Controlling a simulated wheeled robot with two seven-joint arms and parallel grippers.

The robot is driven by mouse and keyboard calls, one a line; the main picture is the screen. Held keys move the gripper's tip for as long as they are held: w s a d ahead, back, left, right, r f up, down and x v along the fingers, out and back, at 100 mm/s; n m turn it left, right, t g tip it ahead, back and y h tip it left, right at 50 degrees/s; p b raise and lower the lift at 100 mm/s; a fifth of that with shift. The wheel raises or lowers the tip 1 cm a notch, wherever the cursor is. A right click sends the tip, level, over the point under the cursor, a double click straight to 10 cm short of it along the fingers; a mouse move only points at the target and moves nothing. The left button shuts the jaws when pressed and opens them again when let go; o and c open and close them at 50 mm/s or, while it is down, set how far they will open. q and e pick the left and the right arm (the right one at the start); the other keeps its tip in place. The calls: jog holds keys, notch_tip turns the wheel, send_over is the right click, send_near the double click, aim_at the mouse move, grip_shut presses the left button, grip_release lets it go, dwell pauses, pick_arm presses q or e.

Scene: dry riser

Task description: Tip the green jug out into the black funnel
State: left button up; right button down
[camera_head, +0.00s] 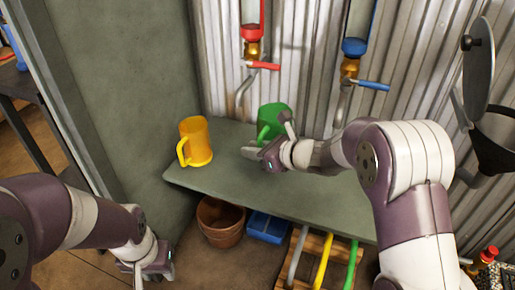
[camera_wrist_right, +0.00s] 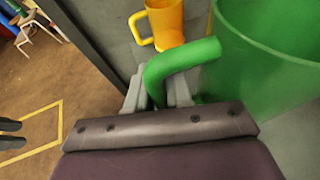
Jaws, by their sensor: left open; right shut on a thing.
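The green jug (camera_head: 274,113) stands upright on the grey shelf, towards its back. It also fills the right side of the right wrist view (camera_wrist_right: 270,65). My right gripper (camera_head: 268,150) is shut on the jug's handle (camera_wrist_right: 178,66), with a finger on either side of it in the wrist view. The black funnel (camera_head: 494,143) is at the far right of the head view, beside the corrugated wall and below a round grey disc. My left gripper (camera_head: 148,272) is low at the lower left, below the shelf and away from the jug; its fingertips are hard to see.
A yellow jug (camera_head: 196,142) stands on the grey shelf (camera_head: 235,178), left of the green one. Red (camera_head: 264,65) and blue (camera_head: 373,85) valve levers stick out from wall pipes above. A terracotta pot (camera_head: 221,222) and blue tray (camera_head: 267,228) sit below.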

jog(key=s+b, duration=0.1)
jog(key=s+a+b, duration=0.1)
jog(key=s, duration=0.1)
jog(key=s+a+b, duration=0.1)
jog(key=shift+s+a, duration=0.1)
jog(key=shift+s, duration=0.25)
notch_tip(320, 180, up, 7)
jog(key=p, duration=0.4)
jog(key=shift+p, duration=0.4)
